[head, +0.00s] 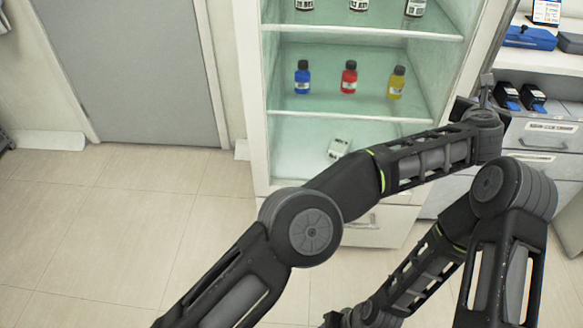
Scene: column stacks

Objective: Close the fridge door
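The fridge (252,90) stands open at the centre, its lit shelves in plain view. I cannot clearly make out the door; a white upright panel (484,50) runs along the fridge's right side, and I cannot tell whether it is the door or the side wall. My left arm crosses in front of the lower fridge, and its gripper (487,84) is small and partly hidden at the panel's right, by the counter; contact is unclear. My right arm folds back at the lower right, its gripper end (340,319) low at the bottom edge, finger state unclear.
Blue (302,80), red (349,80) and yellow (397,84) bottles stand on the middle shelf. A white item (339,148) lies below. A counter with drawers (545,134) stands at right. A grey door (135,70) is at left; the floor (120,235) there is clear.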

